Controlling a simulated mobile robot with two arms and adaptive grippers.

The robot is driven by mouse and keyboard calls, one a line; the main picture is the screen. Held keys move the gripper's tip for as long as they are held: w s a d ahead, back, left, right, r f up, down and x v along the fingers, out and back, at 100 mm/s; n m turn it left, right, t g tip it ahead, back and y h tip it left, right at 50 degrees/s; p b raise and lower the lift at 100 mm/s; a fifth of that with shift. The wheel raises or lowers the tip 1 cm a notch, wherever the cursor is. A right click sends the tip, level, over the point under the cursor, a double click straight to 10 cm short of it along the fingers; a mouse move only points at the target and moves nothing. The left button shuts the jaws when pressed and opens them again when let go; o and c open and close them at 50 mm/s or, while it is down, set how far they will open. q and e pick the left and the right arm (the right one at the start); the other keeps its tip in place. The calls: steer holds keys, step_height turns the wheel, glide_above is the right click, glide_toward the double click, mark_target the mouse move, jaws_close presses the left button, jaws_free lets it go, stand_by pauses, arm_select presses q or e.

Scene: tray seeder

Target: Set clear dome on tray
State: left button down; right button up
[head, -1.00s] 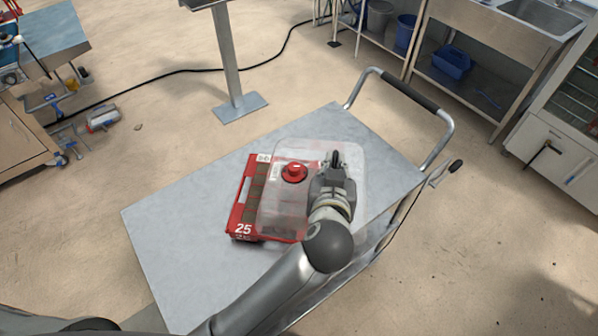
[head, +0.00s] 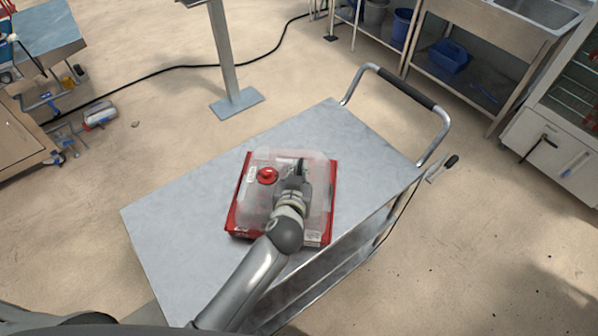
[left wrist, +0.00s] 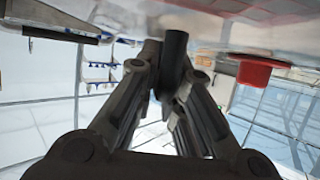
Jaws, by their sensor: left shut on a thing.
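The clear dome (head: 258,210) is a translucent lid with a red knob (head: 267,176) on top. It lies over the red tray (head: 331,190), whose rim shows along its left, right and front sides. I cannot tell whether the dome touches the tray or hangs just above it. My left gripper (head: 298,168) is shut on the dome near its middle, to the right of the knob, and the arm hides part of the lid. In the left wrist view the fingers (left wrist: 172,62) are closed, with the red knob (left wrist: 263,72) to their right. My right gripper is not in view.
The tray stands on a grey metal cart top (head: 170,225), clear on its left and back right. The cart has a push handle (head: 408,88). A metal post (head: 226,60) stands behind. A sink bench (head: 490,50) and a cabinet (head: 560,140) are at the right.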

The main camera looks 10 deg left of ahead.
arm_select(q)
steer(key=c, duration=1.5)
jaws_free()
steer(key=shift+a, duration=0.1)
steer(key=shift+c, duration=0.2)
steer(key=v, duration=1.2)
steer(key=shift+b, duration=0.3)
